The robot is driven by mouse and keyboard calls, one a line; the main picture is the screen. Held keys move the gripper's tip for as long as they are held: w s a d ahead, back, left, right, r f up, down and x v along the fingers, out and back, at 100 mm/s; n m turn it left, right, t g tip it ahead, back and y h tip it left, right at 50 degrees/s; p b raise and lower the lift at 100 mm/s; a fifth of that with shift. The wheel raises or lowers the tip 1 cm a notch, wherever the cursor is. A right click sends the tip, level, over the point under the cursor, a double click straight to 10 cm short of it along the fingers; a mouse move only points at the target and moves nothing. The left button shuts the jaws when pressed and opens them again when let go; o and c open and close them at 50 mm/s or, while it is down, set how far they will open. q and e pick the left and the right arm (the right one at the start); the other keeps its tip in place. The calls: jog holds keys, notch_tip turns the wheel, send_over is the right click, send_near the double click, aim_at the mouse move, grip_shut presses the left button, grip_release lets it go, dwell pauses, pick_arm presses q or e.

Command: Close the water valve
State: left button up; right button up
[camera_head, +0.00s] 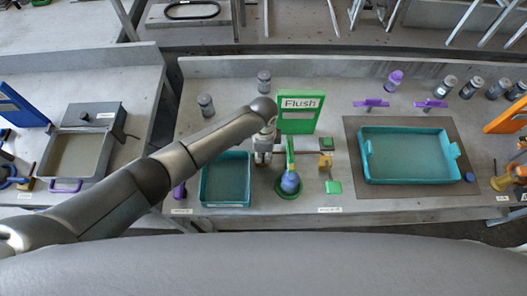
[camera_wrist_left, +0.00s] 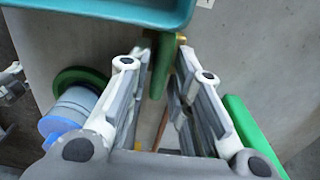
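My left gripper (camera_head: 263,157) is over the bench in front of the green Flush sign (camera_head: 300,103), between the teal bin (camera_head: 226,180) and an upright green handle (camera_head: 290,150). In the left wrist view its fingers (camera_wrist_left: 163,75) are apart. A dark green lever-like piece (camera_wrist_left: 158,68) with an orange-yellow end shows at the gap between the fingertips; I cannot tell whether they touch it. I cannot tell for sure which piece is the water valve. A blue-grey cylinder (camera_wrist_left: 70,112) on a green round base (camera_wrist_left: 78,82) stands beside the fingers. My right gripper is not in view.
A yellow fitting (camera_head: 325,161) and a green pad (camera_head: 334,187) are right of the green handle. A large teal tray (camera_head: 453,157) lies further right on a dark mat. A metal basin (camera_head: 75,155) is on the left bench.

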pick_arm(q)
notch_tip(320, 180, up, 12)
dwell(0.5)
dwell(0.5)
